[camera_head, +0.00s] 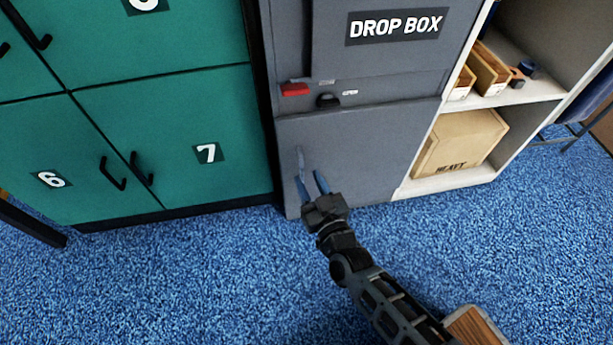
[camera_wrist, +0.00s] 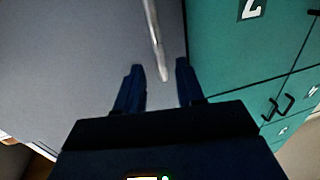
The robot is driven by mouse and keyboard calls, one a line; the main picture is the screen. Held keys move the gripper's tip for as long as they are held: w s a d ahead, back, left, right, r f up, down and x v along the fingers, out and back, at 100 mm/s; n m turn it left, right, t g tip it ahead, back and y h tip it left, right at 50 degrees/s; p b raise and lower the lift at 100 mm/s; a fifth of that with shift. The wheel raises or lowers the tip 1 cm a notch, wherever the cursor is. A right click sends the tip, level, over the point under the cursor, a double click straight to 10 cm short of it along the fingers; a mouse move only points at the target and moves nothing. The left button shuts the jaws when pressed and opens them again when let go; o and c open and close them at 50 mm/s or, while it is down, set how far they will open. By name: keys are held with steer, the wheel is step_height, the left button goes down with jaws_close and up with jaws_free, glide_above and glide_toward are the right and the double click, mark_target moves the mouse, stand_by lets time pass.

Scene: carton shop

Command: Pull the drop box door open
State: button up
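The grey drop box (camera_head: 390,63) stands in the middle of the head view, with a "DROP BOX" label on its upper part. Its lower door (camera_head: 370,150) looks closed. A vertical bar handle (camera_head: 300,160) is on the door's left side. The handle (camera_wrist: 155,35) also shows in the wrist view, with its lower end between my fingertips. My gripper (camera_head: 312,184) is open at the handle's lower end, its blue fingers (camera_wrist: 160,75) apart on either side of it. I cannot tell whether a finger touches the handle.
A red piece (camera_head: 294,89) and a black knob (camera_head: 327,100) sit above the door. Green lockers (camera_head: 170,130) stand to the left. A white shelf (camera_head: 450,185) with a "HEAVY" carton (camera_head: 460,140) stands to the right. The blue carpet (camera_head: 180,280) in front is clear.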

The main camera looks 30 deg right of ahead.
steer(key=shift+w+d+b, duration=0.15)
steer(key=shift+w+b, duration=0.15)
steer(key=shift+w, duration=1.1)
steer(key=shift+c, duration=0.3)
jaws_close()
